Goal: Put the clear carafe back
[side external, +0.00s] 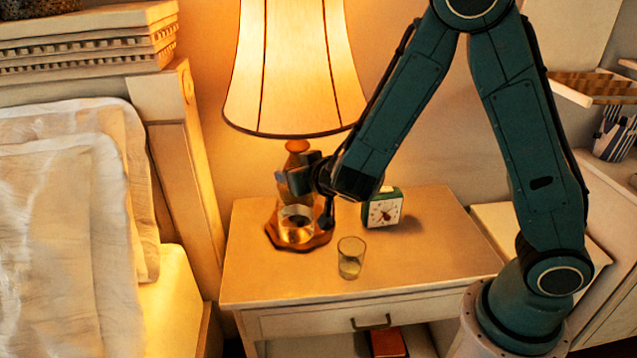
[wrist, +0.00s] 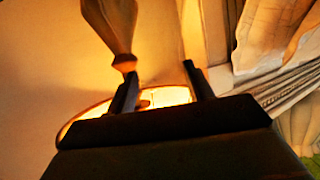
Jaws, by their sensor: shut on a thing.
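The clear carafe (side external: 296,224) stands roughly upright below the lamp, in front of its stem, with some liquid low inside. It shows over a scalloped wooden base (side external: 323,240); I cannot tell if it touches it. My gripper (side external: 308,194) is shut on the carafe's upper part, and its fingers hide some of it. In the wrist view my gripper's two fingers (wrist: 161,75) stand apart, and the clear glass between them is hard to make out.
The lit lamp (side external: 295,75) hangs its shade just above my gripper. A small glass (side external: 351,258) and a green clock (side external: 384,210) stand on the nightstand (side external: 440,240). Its front right top is clear. The bed (side external: 65,230) is at the left.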

